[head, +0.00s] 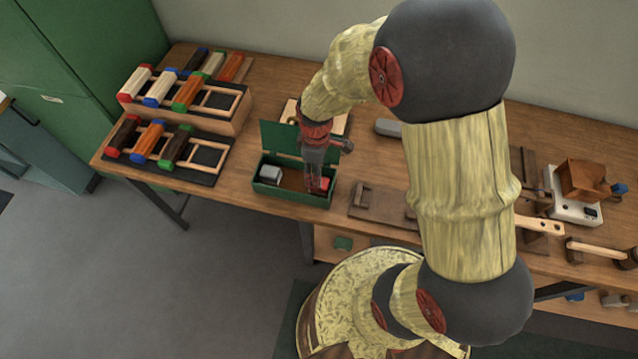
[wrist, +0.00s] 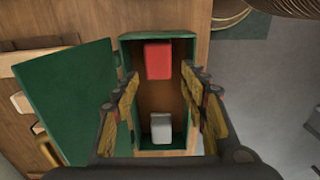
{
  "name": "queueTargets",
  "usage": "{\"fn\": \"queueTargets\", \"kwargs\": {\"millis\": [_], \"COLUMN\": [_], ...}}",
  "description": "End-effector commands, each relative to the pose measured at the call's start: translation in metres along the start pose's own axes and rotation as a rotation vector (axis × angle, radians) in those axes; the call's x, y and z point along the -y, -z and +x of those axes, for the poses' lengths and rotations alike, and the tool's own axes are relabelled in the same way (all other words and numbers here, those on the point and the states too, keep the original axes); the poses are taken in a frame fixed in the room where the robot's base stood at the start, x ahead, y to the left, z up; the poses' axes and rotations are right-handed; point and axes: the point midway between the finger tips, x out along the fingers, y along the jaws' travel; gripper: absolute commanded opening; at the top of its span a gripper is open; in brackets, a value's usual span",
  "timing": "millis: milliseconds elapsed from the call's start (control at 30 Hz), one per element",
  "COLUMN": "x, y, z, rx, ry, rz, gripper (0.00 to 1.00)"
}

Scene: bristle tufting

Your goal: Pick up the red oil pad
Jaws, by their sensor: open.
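The red oil pad (wrist: 158,61) lies inside an open green box (wrist: 178,36), at its far end in the wrist view. In the head view the red pad (head: 324,183) shows at the right end of the box (head: 290,193), partly hidden by my gripper. A grey-white block (wrist: 161,128) lies at the other end of the box; it also shows in the head view (head: 270,174). My gripper (wrist: 166,90) is open and empty, pointing down over the box. Its fingers stand either side of the box in the wrist view, apart from the pad.
The box's green lid (wrist: 75,100) is swung open on the wall side. Racks of coloured-end blocks (head: 185,95) stand on the table to the left. A wooden fixture (head: 380,203) lies right of the box. A scale (head: 575,207) with a brown box stands further right.

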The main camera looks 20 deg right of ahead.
Motion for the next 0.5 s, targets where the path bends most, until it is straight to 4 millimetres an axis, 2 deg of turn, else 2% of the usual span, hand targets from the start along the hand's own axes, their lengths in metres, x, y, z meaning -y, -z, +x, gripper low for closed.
{"fn": "queueTargets", "kwargs": {"millis": [133, 367, 500], "x": [0.001, -0.001, -0.002], "y": [-0.001, -0.004, -0.008], "z": [0.017, 0.035, 0.055], "rx": [0.002, 0.002, 0.003], "ry": [0.002, 0.002, 0.004], "rz": [-0.001, 0.001, 0.003], "gripper": [0.44, 0.44, 0.44]}}
